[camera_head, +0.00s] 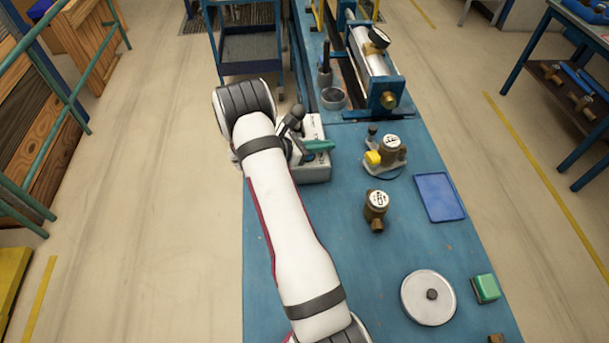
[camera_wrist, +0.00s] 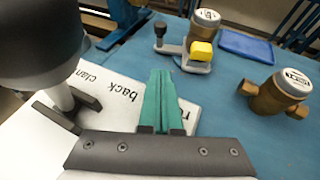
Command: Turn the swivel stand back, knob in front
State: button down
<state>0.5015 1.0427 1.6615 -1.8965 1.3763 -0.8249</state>
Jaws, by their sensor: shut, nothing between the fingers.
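A grey stand (camera_head: 398,163) on the blue bench carries a brass meter (camera_head: 391,148), a yellow block (camera_head: 373,158) and a black knob (camera_head: 373,130). In the wrist view the stand (camera_wrist: 195,68) is at the top, with its knob (camera_wrist: 160,28) at the left and the yellow block (camera_wrist: 201,51) facing the camera. I take it for the swivel stand, but cannot be sure. My gripper (camera_head: 327,145) is left of it, over a white lettered box (camera_head: 315,172). Its teal fingers (camera_wrist: 159,75) are shut and empty. Whether they touch the box is unclear.
The box (camera_wrist: 112,107) bears words such as "back" and a dark lever (camera_wrist: 76,106). A second brass meter (camera_head: 376,207), blue tray (camera_head: 439,197), round pale disc (camera_head: 415,296) and green block (camera_head: 487,288) stand nearer. A pipe rig (camera_head: 372,55) is behind. Bench between them is clear.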

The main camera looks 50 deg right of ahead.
jog(key=s+d, duration=0.1)
jog(key=d, duration=0.2)
jog(key=s+d+f, duration=0.1)
jog(key=s+d, duration=0.1)
jog(key=d, duration=0.2)
jog(key=s+d, duration=0.1)
jog(key=d, duration=0.3)
jog(key=shift+s+f, duration=0.2)
jog(key=shift+s, duration=0.1)
jog(key=shift+a+r+n+t+h, duration=0.15)
jog(key=shift+a+n+t+h, duration=0.15)
jog(key=shift+a+n+t, duration=0.55)
jog(key=v, duration=1.6)
jog(key=shift+w+a+r, duration=0.1)
jog(key=shift+a+r, duration=0.1)
jog(key=s+a+r+m+g+y, duration=0.1)
jog(key=s+a+r+m+y, duration=0.25)
jog(key=a+m, duration=0.3)
jog(key=s+a+r+m+g+y, duration=0.1)
jog(key=s+a+r+m+y, duration=0.1)
jog(key=s+a+r+m, duration=0.4)
jog(key=n+t, duration=0.2)
jog(key=n, duration=0.9)
send_near(370, 134)
jog(key=shift+n+h, duration=0.3)
jog(key=shift+h, duration=0.05)
jog(key=x, duration=0.4)
jog(key=shift+s+f, duration=0.1)
jog(key=shift+f, duration=0.4)
jog(key=shift+d+f, duration=0.1)
